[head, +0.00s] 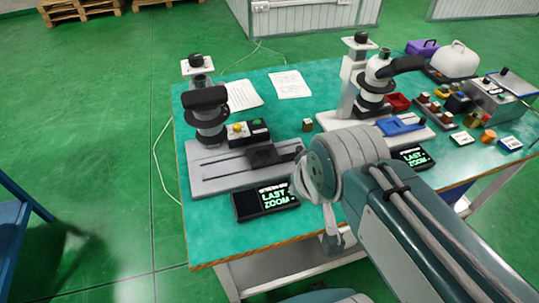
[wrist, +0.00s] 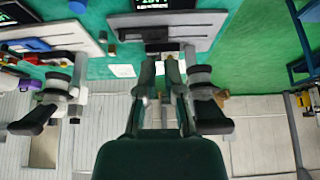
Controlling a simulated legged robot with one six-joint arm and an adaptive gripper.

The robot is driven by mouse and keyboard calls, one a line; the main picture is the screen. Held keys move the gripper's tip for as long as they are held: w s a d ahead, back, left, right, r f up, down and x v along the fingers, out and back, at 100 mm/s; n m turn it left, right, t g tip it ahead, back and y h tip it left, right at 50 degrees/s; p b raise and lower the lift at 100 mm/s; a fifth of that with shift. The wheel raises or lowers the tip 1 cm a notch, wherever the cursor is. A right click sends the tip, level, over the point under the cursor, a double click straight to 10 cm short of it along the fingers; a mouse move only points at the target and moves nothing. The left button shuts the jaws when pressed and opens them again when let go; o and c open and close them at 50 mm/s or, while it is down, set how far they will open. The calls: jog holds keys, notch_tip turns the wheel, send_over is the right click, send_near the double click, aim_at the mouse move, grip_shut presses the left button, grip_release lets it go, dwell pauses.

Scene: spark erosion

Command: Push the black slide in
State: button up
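The black slide (head: 264,154) lies on the grey base (head: 212,176) of the left machine, towards its right end. In the head view my arm's wrist joint is just right of the slide, and the fingers cannot be made out.
A black display (head: 265,201) lies in front of the base. A box with a yellow button (head: 247,132) stands behind the slide, and a dark machine head (head: 208,112) rises at left. A second machine with a blue slide (head: 401,126) stands at right. The green table's left front is bare.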

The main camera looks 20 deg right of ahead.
jog(key=o, duration=0.5)
jog(key=shift+w+d+r, duration=0.1)
jog(key=shift+w+r, duration=0.05)
jog(key=shift+w, duration=0.25)
jog(key=m+g, duration=0.2)
jog(key=g, duration=0.4)
send_over(300, 147)
notch_tip(300, 147, down, 15)
jog(key=shift+w+f, duration=0.1)
jog(key=shift+f, duration=0.35)
notch_tip(300, 147, down, 11)
jog(key=shift+r, duration=0.2)
grip_shut()
